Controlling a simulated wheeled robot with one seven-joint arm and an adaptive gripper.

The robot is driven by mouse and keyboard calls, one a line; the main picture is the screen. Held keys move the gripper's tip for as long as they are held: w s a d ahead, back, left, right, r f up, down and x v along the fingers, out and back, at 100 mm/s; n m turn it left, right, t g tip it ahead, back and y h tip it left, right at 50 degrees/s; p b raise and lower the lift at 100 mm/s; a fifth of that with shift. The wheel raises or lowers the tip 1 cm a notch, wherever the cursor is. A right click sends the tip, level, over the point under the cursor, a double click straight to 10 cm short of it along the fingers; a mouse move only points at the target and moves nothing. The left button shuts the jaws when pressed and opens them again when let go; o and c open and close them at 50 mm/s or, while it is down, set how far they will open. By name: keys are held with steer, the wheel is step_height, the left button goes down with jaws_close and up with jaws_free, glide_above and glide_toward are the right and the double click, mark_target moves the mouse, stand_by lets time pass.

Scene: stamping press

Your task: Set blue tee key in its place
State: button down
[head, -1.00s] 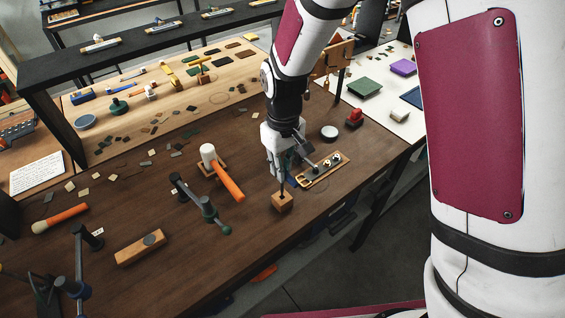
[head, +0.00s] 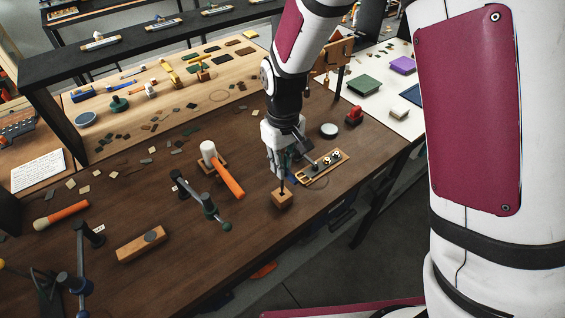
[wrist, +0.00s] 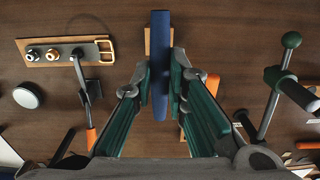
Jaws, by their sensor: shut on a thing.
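The blue tee key (wrist: 160,65) shows in the wrist view as a long blue bar between my fingers. My gripper (wrist: 158,85) is shut on it. In the head view my gripper (head: 279,172) is above a small wooden block (head: 282,200) near the table's front edge. A thin dark shaft runs down from the gripper to the block's top; whether it sits in a hole there I cannot tell. The block also shows partly behind the blue bar in the wrist view (wrist: 149,42).
A wooden plate with metal fittings (head: 322,168) lies just right of the gripper. An orange-handled mallet (head: 227,180) and a dark clamp with a green knob (head: 201,204) are to the left.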

steer(key=shift+f, duration=0.95)
steer(key=shift+f, duration=0.35)
steer(key=shift+f+b, duration=0.45)
steer(key=shift+f, duration=0.45)
steer(key=c, duration=1.5)
jaws_free()
step_height(320, 180, up, 12)
steer(key=shift+w+f, duration=0.1)
steer(key=shift+f, duration=0.15)
steer(key=shift+r, duration=0.25)
